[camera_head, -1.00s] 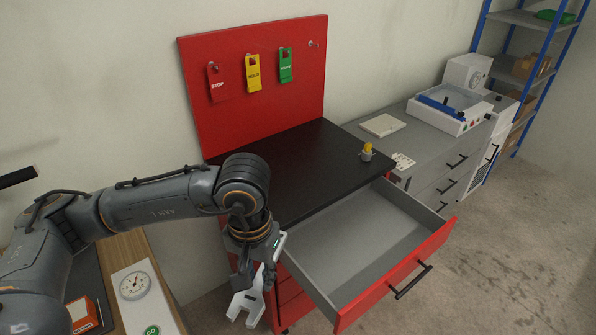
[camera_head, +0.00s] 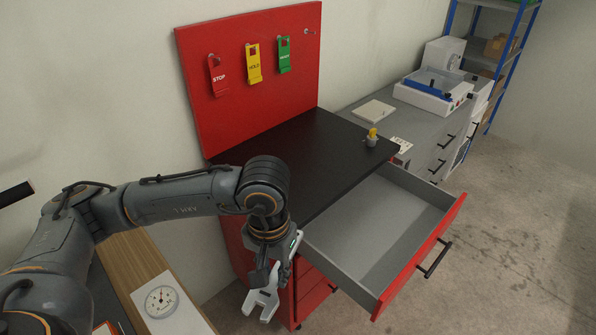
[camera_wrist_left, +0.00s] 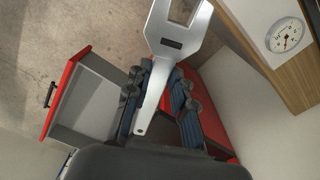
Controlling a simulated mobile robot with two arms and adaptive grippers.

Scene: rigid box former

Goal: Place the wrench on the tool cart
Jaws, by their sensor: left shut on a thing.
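The wrench (camera_head: 262,300) is a silver-white flat tool with an open jaw, hanging down from my left gripper (camera_head: 268,274). In the left wrist view the wrench (camera_wrist_left: 172,45) passes between the fingers of my left gripper (camera_wrist_left: 160,100), which is shut on its handle. The red tool cart (camera_head: 312,290) has a black top (camera_head: 318,150) and a pulled-out, empty drawer (camera_head: 375,235). My left gripper and the wrench are in front of the cart's near left side, below the level of its top. My right gripper is not in view.
A red pegboard with STOP, HOLD and green tags (camera_head: 253,63) rises behind the cart top. A wooden bench with a gauge (camera_head: 161,301) is at lower left. Most of the black top is clear.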

